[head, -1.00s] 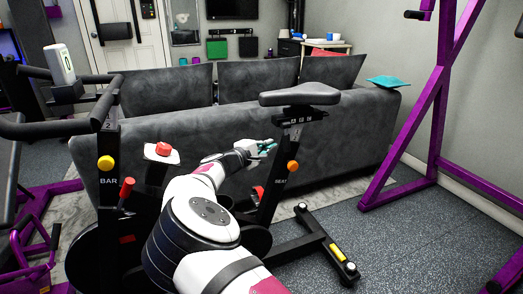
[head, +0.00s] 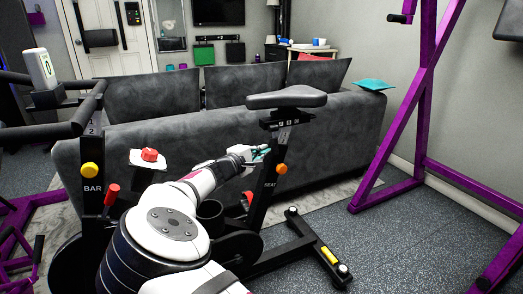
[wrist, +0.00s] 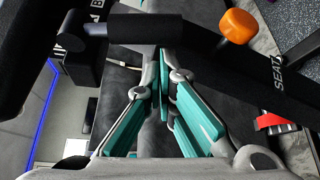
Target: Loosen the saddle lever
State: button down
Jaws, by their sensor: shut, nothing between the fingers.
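The exercise bike's black saddle (head: 287,97) sits on top of a dark seat post marked SEAT (head: 267,194). An orange knob (head: 281,169) is on this post below the saddle; it also shows at the upper right of the wrist view (wrist: 239,26). I cannot tell which part is the saddle lever. My gripper (head: 264,152) is beside the upper seat post, to the left of the knob and a little higher. In the wrist view its teal fingers (wrist: 161,76) meet at the tips and are empty. The knob is apart from the fingers.
A grey sofa (head: 200,133) stands behind the bike. The BAR post (head: 92,195) has a yellow knob (head: 89,170) and a red-handled lever (head: 111,193). A purple rack (head: 421,100) stands at right. Dark floor (head: 395,240) is clear between bike and rack.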

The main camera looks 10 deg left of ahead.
aim_at(274, 152)
jog(key=shift+s+d+n+g+p, duration=0.3)
jog(key=shift+n+p, duration=0.1)
jog(key=shift+p, duration=0.75)
jog(key=shift+s+r+p, duration=0.1)
jog(key=shift+p, duration=0.4)
jog(key=s+n+g+p, duration=0.1)
jog(key=p, duration=0.2)
jog(key=s+d+n+g+p, duration=0.1)
jog(key=p, duration=0.2)
jog(key=d+r+n+g+p, duration=0.1)
jog(key=n+p, duration=0.1)
jog(key=p, duration=0.1)
jog(key=shift+s+r, duration=0.1)
jog(key=shift+s, duration=0.3)
jog(key=shift+s+d+r+n+g+h+p, duration=0.3)
jog(key=shift+s+d+r+n+g+p, duration=0.15)
jog(key=shift+s+r+n+g+p, duration=0.35)
jog(key=shift+s+d+r+n+g+h+p, duration=0.3)
jog(key=shift+s+d+r+n+g+p, duration=0.25)
jog(key=shift+p, duration=0.45)
jog(key=shift+a, duration=0.1)
